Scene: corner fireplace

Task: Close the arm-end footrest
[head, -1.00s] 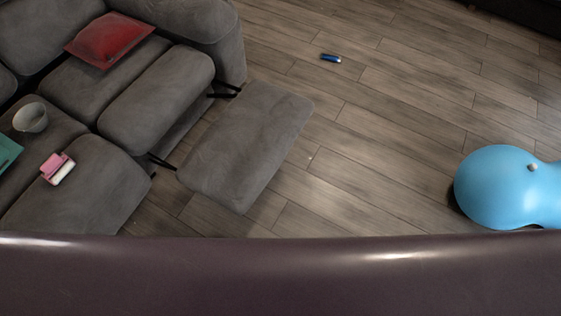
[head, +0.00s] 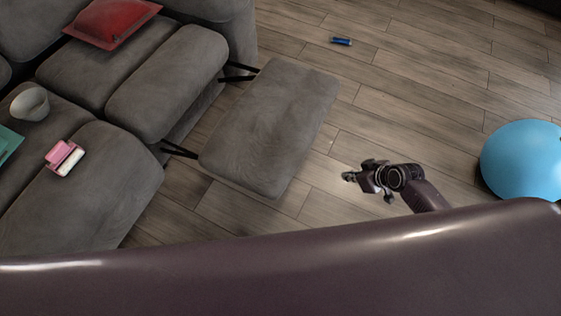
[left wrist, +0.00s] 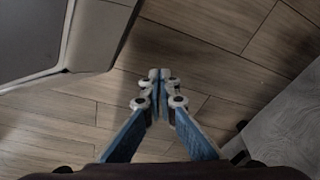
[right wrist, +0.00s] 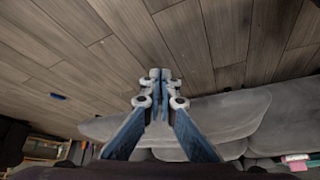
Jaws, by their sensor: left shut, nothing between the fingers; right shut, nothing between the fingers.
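The arm-end footrest (head: 272,125) of the grey sofa is swung out on black metal links (head: 240,72), apart from the seat front. It also shows in the right wrist view (right wrist: 205,117), beyond the fingers. My right gripper (head: 350,176) is to the right of the footrest in the head view, over the floor and apart from it. In the right wrist view its fingertips (right wrist: 160,74) are together and empty. My left gripper is outside the head view; in the left wrist view its fingertips (left wrist: 158,75) are together and empty over the wood floor.
The sofa seats hold a red cushion (head: 112,20), a grey bowl (head: 30,104) and a pink and white item (head: 65,157). A small blue object (head: 341,41) lies on the floor. A light blue rounded object (head: 525,160) stands at right. Floor right of the footrest is mostly clear.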

